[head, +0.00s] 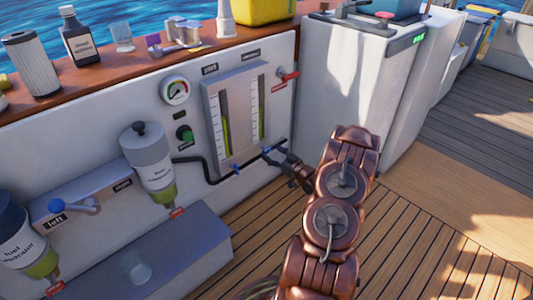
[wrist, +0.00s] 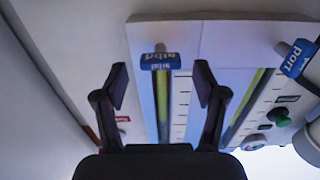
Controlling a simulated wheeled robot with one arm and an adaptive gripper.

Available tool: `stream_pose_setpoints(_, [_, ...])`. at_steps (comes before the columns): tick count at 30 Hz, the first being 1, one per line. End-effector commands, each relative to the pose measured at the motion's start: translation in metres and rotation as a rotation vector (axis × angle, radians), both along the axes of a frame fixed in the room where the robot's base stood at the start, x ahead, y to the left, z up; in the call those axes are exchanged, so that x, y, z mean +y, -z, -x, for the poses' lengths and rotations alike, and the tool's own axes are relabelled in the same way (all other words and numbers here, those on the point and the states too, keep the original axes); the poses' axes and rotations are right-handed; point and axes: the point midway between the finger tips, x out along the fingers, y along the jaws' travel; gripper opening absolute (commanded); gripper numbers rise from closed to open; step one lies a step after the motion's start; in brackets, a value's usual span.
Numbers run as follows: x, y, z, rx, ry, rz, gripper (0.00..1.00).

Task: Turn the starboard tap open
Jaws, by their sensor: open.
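The starboard tap is a small blue handle (wrist: 160,61) with a white label. It sits at the end of the right-hand gauge tube, and in the wrist view it lies between and beyond my fingertips. It also shows at the panel's lower right in the head view (head: 267,150), partly hidden by my gripper. My gripper (wrist: 160,80) is open and empty, its fingers one on each side of the tap, with no contact visible. In the head view my gripper (head: 276,151) is right beside the panel. The port tap (head: 237,169) is a similar blue handle further left.
The gauge panel (head: 239,108) has two upright tubes with yellow-green liquid. A red-handled lever (head: 288,75) is above right. A black hose (head: 205,174) runs left to a filter (head: 148,160). A white cabinet (head: 345,85) stands close on the right. The wooden deck is open.

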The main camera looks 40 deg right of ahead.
Motion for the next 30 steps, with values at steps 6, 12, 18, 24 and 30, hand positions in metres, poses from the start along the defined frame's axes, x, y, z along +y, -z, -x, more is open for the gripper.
stream_pose_setpoints(6, [0.001,0.002,-0.025,-0.001,-0.003,0.001,0.71])
stream_pose_setpoints(12, [0.001,0.000,-0.034,-0.002,-0.002,0.000,0.71])
stream_pose_setpoints(18, [0.001,0.000,-0.034,-0.001,-0.003,0.000,0.71])
stream_pose_setpoints(24, [0.001,0.000,-0.034,-0.001,-0.003,0.000,0.55])
stream_pose_setpoints(30, [0.001,0.000,-0.034,-0.001,-0.003,0.000,0.34])
